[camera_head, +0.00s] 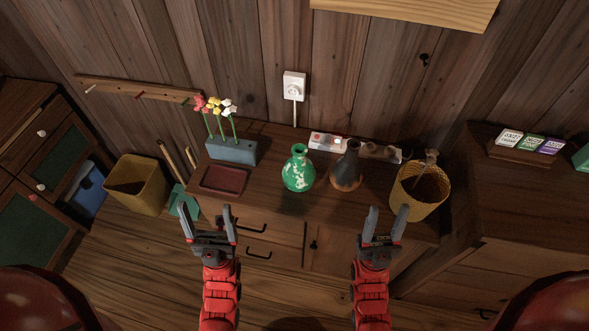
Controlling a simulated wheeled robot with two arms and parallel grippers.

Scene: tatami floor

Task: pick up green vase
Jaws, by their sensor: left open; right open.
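The green vase (298,172) has pale patches, a round body and a narrow neck. It stands upright on the wooden cabinet top (270,187), near the middle. My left gripper (208,222) is open and empty, in front of the cabinet, to the left of and nearer than the vase. My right gripper (383,224) is open and empty, to the right of and nearer than the vase. Neither gripper touches the vase.
A dark brown vase (346,170) stands close right of the green vase. A woven basket (419,190) is at the right end. A red tray (222,181) and a grey flower holder (232,150) are at left.

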